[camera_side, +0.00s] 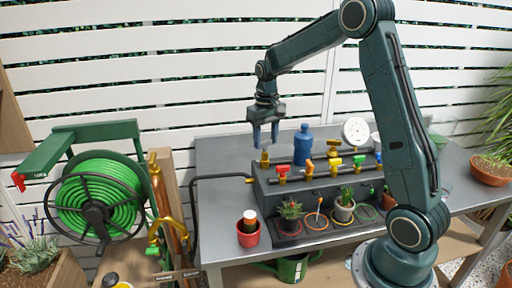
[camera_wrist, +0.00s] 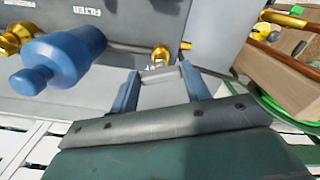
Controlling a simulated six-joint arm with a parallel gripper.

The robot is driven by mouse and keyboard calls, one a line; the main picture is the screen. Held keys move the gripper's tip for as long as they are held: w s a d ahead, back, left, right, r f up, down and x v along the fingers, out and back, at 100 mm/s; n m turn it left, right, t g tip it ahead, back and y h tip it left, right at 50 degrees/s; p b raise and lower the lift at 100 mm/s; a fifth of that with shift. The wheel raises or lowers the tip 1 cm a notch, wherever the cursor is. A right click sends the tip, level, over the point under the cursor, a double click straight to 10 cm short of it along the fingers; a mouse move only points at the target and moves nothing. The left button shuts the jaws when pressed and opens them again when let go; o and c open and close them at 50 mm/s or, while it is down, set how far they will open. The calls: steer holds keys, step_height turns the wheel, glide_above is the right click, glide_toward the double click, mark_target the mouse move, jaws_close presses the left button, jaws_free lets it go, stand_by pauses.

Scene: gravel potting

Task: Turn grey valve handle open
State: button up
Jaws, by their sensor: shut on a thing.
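My gripper (camera_side: 265,147) points down at the left end of the dark valve block (camera_side: 262,180), above a brass valve fitting (camera_side: 265,160). In the wrist view, the two blue-grey fingers of my gripper (camera_wrist: 160,78) stand on either side of a pale grey handle (camera_wrist: 162,92) and are shut on it. The brass fitting (camera_wrist: 160,54) shows just beyond the fingertips. In the side view the grey handle is hidden by the fingers. The handle's exact angle is hard to tell.
A blue bottle-shaped part (camera_side: 303,146) stands right of my gripper, close by in the wrist view (camera_wrist: 62,58). Red (camera_side: 283,169), orange and yellow valve handles line the block. Potted plants stand in front. A green hose reel (camera_side: 97,205) is at left.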

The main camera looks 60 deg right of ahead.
mark_target(266, 141)
steer(key=n, duration=0.7)
steer(key=shift+d+r, duration=0.1)
steer(key=shift+d, duration=0.05)
steer(key=n, duration=0.6)
steer(key=shift+w, duration=0.1)
steer(key=shift+n, duration=0.3)
steer(key=o, duration=1)
step_height(266, 141, up, 14)
stand_by(0.5)
